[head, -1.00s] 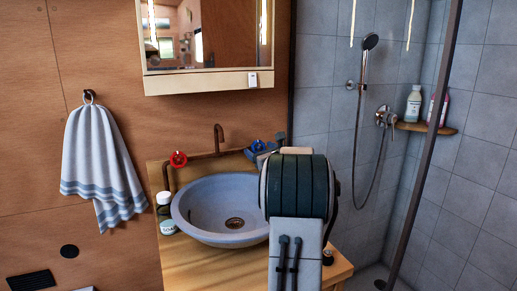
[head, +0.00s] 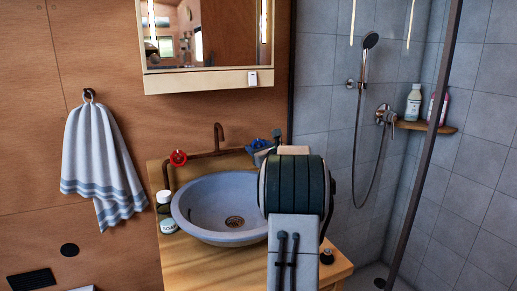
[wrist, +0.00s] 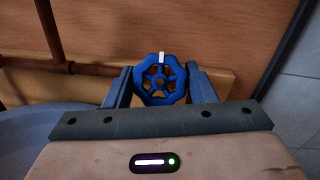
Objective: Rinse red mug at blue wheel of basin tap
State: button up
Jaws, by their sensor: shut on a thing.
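The blue wheel (wrist: 161,69) of the basin tap sits between the two fingers of my gripper (wrist: 166,88) in the wrist view, with a white mark at its top. My gripper is shut on it. In the head view the blue wheel (head: 258,146) shows only in part, above my arm at the back right of the basin. The brown tap spout (head: 218,133) rises behind the grey basin (head: 205,235), which looks empty apart from its drain. No water stream can be made out. I see no red mug in either view.
A red wheel (head: 178,158) is at the pipe's left end. A white jar (head: 168,226) and a dark bottle (head: 164,202) stand left of the basin on the wooden counter (head: 205,265). A mirror cabinet (head: 205,82) hangs above. The shower's dark frame (head: 425,160) stands to the right.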

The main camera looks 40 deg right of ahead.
jog(key=shift+n, duration=0.3)
jog(key=n+y+b, duration=0.1)
jog(key=n, duration=0.2)
jog(key=shift+d+f+n+y, duration=0.1)
jog(key=shift+n+y, duration=0.2)
jog(key=shift+y, duration=0.1)
jog(key=shift+n+g+y, duration=0.6)
jog(key=shift+n+y, duration=0.6)
jog(key=shift+n, duration=1.2)
jog(key=o, duration=1)
